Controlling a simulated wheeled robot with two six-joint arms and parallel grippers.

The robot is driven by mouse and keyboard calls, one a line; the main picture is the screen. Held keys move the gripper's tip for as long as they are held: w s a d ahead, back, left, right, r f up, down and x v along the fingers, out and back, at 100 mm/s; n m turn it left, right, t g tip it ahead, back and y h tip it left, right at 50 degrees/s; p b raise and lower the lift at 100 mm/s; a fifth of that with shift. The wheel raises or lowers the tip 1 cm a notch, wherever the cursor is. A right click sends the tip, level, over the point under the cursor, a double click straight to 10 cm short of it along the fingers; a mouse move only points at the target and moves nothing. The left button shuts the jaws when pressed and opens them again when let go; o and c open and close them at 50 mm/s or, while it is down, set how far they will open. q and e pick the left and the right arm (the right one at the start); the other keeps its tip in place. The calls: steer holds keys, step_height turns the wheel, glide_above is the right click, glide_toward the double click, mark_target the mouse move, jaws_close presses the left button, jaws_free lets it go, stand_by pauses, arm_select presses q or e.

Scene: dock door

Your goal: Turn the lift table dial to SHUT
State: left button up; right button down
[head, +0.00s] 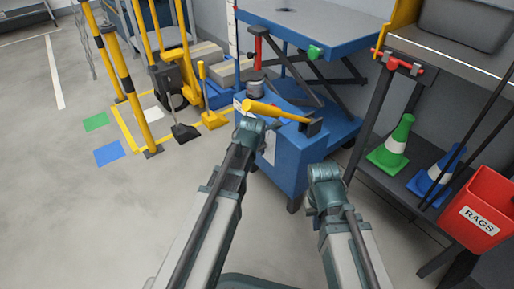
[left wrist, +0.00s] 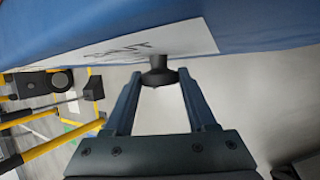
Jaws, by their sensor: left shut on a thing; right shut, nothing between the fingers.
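The dial is a dark round knob (left wrist: 158,66) on a white plate (left wrist: 120,47) fixed to a blue surface in the left wrist view. My left gripper (left wrist: 160,80) is shut on the dial, with one finger on each side of it. The plate's dark lettering is partly in view and too skewed to read, so the dial's setting cannot be told. In the head view my left arm reaches to the blue lift table (head: 310,182), and its fingertips and the dial are hidden. My right gripper (head: 325,173) is shut and empty, in front of the lift table.
A yellow-handled mallet (head: 270,110) shows over the lift table's base. Right stands a shelf (head: 440,62) with a green cone (head: 392,147), a blue cone (head: 437,178) and a red RAGS bin (head: 482,212). Yellow posts (head: 125,82) stand left. Floor is clear at front left.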

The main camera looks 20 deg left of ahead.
stand_by(0.3)
arm_select(q)
steer(key=o, duration=1.3)
steer(key=shift+o, duration=0.2)
